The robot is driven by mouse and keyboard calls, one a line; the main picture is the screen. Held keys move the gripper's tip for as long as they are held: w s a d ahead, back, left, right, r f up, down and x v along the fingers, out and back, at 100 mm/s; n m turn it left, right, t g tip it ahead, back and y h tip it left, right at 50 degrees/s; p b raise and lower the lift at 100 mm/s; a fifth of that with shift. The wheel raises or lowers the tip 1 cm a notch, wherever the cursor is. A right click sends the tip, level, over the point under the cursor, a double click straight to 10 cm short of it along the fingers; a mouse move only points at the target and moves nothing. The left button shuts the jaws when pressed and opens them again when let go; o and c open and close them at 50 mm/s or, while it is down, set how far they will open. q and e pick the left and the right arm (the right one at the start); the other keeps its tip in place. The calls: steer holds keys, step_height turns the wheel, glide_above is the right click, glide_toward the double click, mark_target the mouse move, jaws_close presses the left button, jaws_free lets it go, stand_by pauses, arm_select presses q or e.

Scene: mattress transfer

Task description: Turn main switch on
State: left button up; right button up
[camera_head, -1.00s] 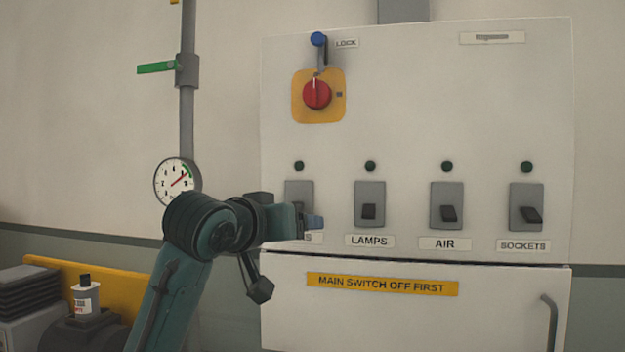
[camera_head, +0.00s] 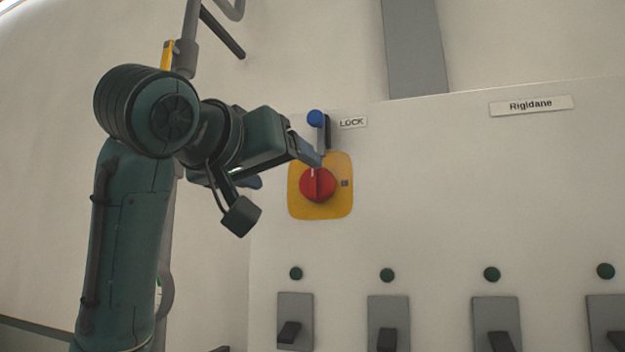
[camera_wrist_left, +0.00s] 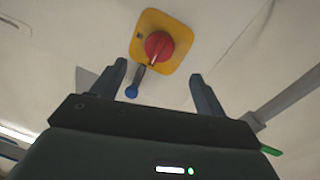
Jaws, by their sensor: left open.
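The main switch is a red round knob (camera_head: 318,184) on a yellow plate (camera_head: 338,206), high on the left of the pale panel. A pale mark on the knob points up. Just above it is the lock lever (camera_head: 316,119) with a blue end, its lower part partly hidden by my gripper. My left gripper (camera_head: 314,157) is open at the knob's upper left. In the left wrist view, the knob (camera_wrist_left: 158,46) and blue lever end (camera_wrist_left: 132,91) show between the spread fingers, with nothing held. Contact cannot be told. My right gripper is out of view.
Several grey switches with green lamps (camera_head: 387,275) line the panel's lower part. A "LOCK" label (camera_head: 352,122) sits beside the lever. A pipe with a yellow handle (camera_head: 167,55) stands behind my left arm. The panel right of the knob is clear.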

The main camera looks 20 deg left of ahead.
mark_target(312, 184)
arm_select(q)
steer(key=w+p, duration=0.1)
steer(key=w, duration=0.2)
steer(key=w+d+p, duration=0.1)
steer(key=w, duration=0.2)
steer(key=w+p, duration=0.1)
steer(key=w, duration=0.2)
steer(key=shift+w+d, duration=0.15)
steer(key=shift+w, duration=0.4)
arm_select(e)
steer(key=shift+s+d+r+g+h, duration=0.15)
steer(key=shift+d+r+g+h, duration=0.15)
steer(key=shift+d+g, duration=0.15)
arm_select(q)
steer(key=c, duration=1)
